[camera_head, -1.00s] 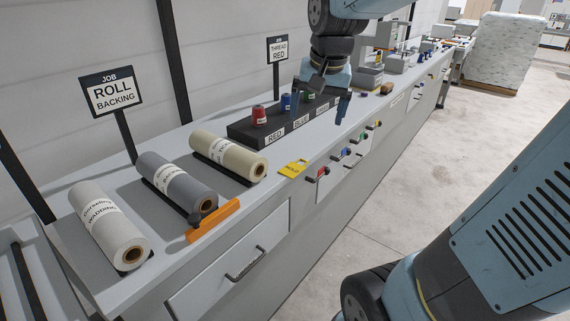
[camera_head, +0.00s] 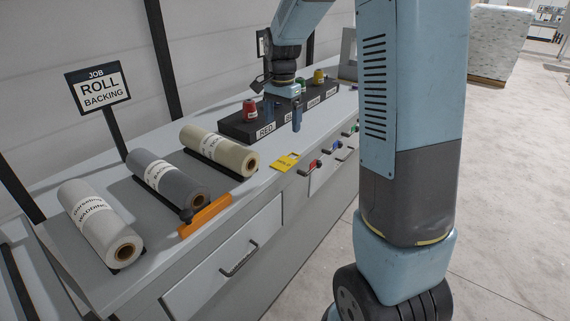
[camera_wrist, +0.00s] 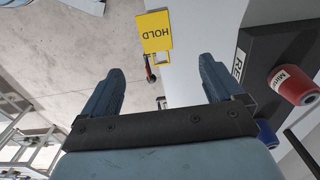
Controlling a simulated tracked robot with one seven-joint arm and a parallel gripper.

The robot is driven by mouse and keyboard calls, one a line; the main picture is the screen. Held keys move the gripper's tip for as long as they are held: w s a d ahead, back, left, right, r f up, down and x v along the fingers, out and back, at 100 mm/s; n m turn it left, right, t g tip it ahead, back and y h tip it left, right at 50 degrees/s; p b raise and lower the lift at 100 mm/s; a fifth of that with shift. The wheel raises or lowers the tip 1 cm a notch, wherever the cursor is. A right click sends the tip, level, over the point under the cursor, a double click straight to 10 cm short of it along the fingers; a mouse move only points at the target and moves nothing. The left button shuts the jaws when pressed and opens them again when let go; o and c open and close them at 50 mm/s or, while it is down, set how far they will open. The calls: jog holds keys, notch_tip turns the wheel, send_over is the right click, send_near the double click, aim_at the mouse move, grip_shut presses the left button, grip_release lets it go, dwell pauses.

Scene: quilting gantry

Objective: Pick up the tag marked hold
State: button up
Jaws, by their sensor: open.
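The yellow tag marked HOLD (camera_head: 285,162) lies flat on the grey counter near its front edge, to the right of the cream roll. In the wrist view the tag (camera_wrist: 155,32) shows upside down, beyond and between my fingers. My gripper (camera_head: 282,108) hangs above the counter by the dark spool rack, behind and to the right of the tag. In the wrist view my gripper (camera_wrist: 160,88) has its two blue fingers wide apart with nothing between them. It is apart from the tag.
The dark spool rack (camera_head: 236,126) holds a red spool (camera_head: 249,112) and others close to my gripper. The cream roll (camera_head: 222,152), the grey roll (camera_head: 170,178) and an orange-handled tool (camera_head: 205,216) lie left.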

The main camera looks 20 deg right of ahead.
send_over(285, 162)
jog(key=f, duration=0.7)
jog(key=shift+w+a+f, duration=0.2)
jog(key=shift+w+a, duration=0.05)
jog(key=shift+s+d+f, duration=0.15)
jog(key=shift+f, duration=1.2)
jog(key=shift+s+d+f, duration=0.1)
jog(key=shift+f, duration=1.25)
jog(key=c, duration=1.1)
